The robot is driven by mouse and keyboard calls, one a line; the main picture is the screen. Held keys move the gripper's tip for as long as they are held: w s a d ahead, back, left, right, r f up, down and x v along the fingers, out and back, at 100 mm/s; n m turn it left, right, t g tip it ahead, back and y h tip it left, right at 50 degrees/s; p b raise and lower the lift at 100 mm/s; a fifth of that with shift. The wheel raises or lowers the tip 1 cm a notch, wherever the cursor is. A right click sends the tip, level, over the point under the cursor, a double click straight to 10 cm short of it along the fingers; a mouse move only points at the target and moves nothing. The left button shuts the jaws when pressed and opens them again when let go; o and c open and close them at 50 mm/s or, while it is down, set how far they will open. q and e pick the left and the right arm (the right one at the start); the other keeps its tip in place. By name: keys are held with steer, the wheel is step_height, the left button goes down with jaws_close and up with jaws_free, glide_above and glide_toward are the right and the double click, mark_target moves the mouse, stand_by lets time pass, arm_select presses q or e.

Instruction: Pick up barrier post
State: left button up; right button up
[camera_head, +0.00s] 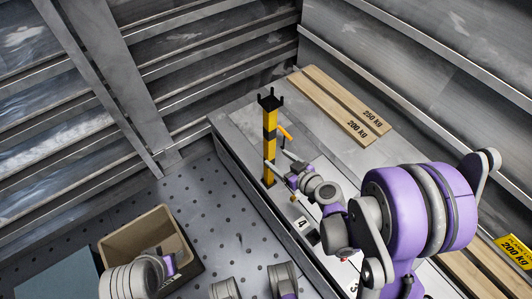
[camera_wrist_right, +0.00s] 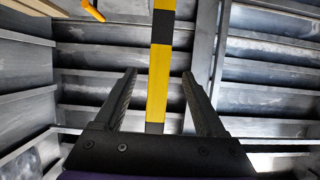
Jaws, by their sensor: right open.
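The barrier post (camera_head: 270,120) is a slim upright bar with yellow and black bands and a black forked top. It stands near the left edge of the grey bench. My right gripper (camera_head: 275,168) is open at the lower part of the post, coming from the right. In the right wrist view, the post (camera_wrist_right: 160,70) runs between the two spread black fingers of the gripper (camera_wrist_right: 159,77), with a gap showing on each side. Whether the post sits fully between the fingertips in depth is hard to tell. My left gripper's fingers do not show.
An orange bar (camera_head: 285,132) juts out beside the post; it also shows in the right wrist view (camera_wrist_right: 93,10). Wooden planks marked 250 kg and 200 kg (camera_head: 340,105) lie behind. A brown open box (camera_head: 130,236) stands at lower left. Ribbed metal walls enclose the bench.

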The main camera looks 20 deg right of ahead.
mark_target(272, 155)
steer(key=x, duration=0.4)
steer(key=shift+b, duration=0.3)
steer(key=b+x, duration=0.1)
steer(key=x, duration=0.4)
steer(key=shift+w+r, duration=0.15)
steer(key=shift+w, duration=0.05)
jaws_close()
stand_by(0.8)
